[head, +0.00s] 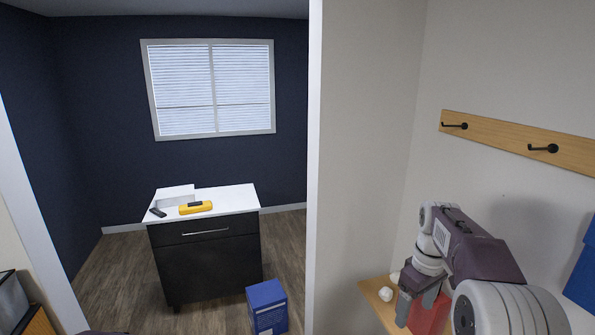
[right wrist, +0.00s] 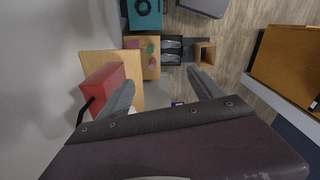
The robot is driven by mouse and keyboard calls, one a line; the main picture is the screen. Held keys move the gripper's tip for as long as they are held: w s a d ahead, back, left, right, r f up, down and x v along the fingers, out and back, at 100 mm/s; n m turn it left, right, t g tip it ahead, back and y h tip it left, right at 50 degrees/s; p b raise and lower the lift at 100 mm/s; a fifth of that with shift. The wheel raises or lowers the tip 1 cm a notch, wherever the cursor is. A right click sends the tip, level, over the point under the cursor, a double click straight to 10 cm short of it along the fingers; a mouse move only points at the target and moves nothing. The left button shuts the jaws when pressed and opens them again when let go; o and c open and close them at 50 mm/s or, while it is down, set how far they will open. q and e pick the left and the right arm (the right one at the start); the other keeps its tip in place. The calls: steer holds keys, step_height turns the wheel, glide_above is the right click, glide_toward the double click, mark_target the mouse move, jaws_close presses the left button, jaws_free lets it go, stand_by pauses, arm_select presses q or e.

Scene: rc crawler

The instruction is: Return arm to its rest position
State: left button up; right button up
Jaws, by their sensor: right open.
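My right arm comes in at the lower right of the head view, bent over a small wooden surface. My right gripper (right wrist: 162,85) points downward; in the right wrist view its two grey fingers are spread wide with nothing between them. A red box (right wrist: 104,88) with a black handle is beside the left finger in that view, and I cannot tell whether they touch. The red box (head: 430,315) is partly hidden by my arm in the head view. My left gripper is not in view.
A wooden surface (head: 376,292) is against the right wall, below a hook rail (head: 500,137). A wall edge (head: 314,170) divides the view. Beyond it stand a white-topped cabinet (head: 232,198) with a yellow device (head: 195,208) and a blue box (head: 267,308) on the floor.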

steer(key=s+a+f+m+b, duration=0.2)
steer(key=s+a+f+m, duration=0.1)
steer(key=s+f, duration=0.6)
steer(key=s+a+f+m+t+b, duration=0.1)
steer(key=s+a+f+m+b, duration=0.1)
steer(key=s+a+f, duration=0.4)
steer(key=s+f+m, duration=0.1)
steer(key=s+f, duration=0.2)
steer(key=shift+s+a+f, duration=0.2)
steer(key=shift+f, duration=0.05)
steer(key=shift+o, duration=0.4)
steer(key=shift+w, duration=0.15)
